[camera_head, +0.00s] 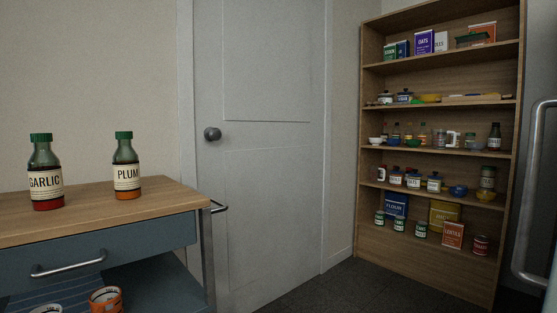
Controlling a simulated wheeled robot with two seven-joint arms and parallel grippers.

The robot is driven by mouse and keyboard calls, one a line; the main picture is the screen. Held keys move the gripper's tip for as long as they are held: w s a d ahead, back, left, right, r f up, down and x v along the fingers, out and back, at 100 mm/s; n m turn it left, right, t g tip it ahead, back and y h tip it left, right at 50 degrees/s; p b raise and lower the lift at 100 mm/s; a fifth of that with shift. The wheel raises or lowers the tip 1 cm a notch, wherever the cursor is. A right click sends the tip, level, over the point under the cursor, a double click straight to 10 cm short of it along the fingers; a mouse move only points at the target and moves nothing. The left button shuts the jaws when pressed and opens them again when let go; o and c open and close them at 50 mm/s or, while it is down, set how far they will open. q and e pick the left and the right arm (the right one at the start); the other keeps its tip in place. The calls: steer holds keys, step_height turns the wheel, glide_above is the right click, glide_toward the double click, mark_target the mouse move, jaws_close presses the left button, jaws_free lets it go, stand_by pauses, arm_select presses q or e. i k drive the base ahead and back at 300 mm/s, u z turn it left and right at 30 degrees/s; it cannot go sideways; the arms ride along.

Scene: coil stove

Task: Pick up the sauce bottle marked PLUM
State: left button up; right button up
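The PLUM sauce bottle (126,166) stands upright on the wooden top of a cart (166,192) at the left, close to the cart's right end. It has a green cap, a cream label reading PLUM and orange sauce at the bottom. A similar bottle marked GARLIC (45,172), with red contents at the bottom, stands upright to its left, with a clear gap between them. Neither of my grippers shows in the head view.
The cart has a drawer with a metal handle (68,264), a right side rail (219,207) and cans below. A grey door (260,70) stands behind. A stocked shelf (440,205) and a large metal handle (526,200) are at the right. Floor between cart and shelf is clear.

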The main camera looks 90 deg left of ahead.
mark_target(125, 162)
steer(key=u, duration=3.7)
steer(key=i, duration=0.5)
steer(key=k, duration=1)
steer(key=z, duration=0.2)
steer(key=i, duration=0.25)
steer(key=z, duration=0.05)
